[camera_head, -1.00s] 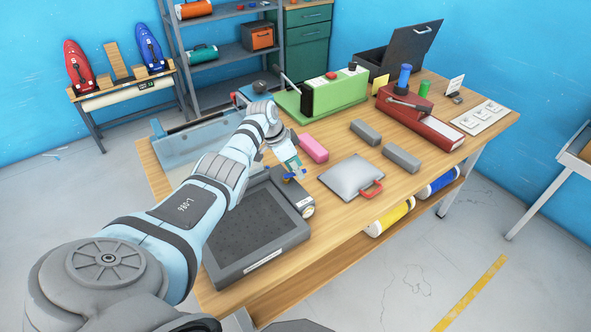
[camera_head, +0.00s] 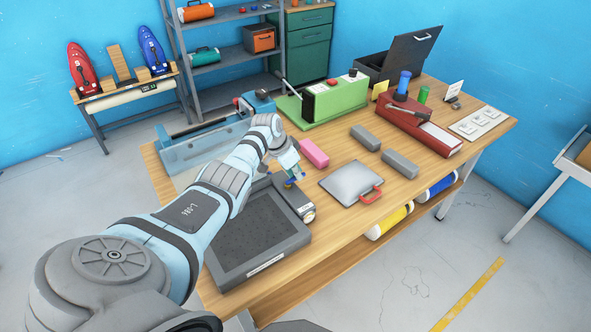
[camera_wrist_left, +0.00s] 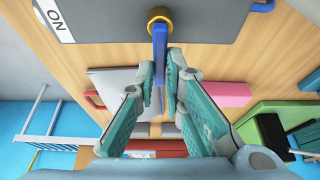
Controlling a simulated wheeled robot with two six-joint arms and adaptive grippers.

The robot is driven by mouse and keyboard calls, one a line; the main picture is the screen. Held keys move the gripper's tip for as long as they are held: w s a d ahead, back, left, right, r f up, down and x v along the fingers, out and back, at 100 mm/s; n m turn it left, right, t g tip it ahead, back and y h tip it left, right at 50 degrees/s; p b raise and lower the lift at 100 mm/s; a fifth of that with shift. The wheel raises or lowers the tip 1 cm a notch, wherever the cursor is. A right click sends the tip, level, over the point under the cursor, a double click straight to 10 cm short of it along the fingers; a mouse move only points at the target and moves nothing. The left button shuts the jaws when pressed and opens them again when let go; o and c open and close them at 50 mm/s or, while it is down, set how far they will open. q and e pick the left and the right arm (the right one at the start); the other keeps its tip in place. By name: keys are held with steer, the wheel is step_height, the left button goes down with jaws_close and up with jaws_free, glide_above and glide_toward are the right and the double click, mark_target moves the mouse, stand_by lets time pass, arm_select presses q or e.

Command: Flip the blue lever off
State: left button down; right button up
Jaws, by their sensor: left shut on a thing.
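The blue lever (camera_wrist_left: 158,52) turns on a brass pivot at the edge of a dark grey unit, which carries a white ON label (camera_wrist_left: 56,20). In the wrist view the lever points down from the pivot, between my fingers. My left gripper (camera_wrist_left: 162,80) is shut on the lever's free end. In the head view the left gripper (camera_head: 293,178) is at the far right corner of the dark grey unit (camera_head: 228,270), and only a small bit of blue lever (camera_head: 290,183) shows there. My right gripper is not in view.
A pink block (camera_head: 314,153) lies just beyond the gripper. A grey pad with a red handle (camera_head: 371,195) lies to the right. A light blue machine (camera_head: 205,143) and a green machine (camera_head: 338,98) stand behind. Bare wood lies between the pad and the dark unit.

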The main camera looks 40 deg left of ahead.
arm_select(q)
steer(key=c, duration=1.7)
jaws_free()
steer(key=v, duration=1.2)
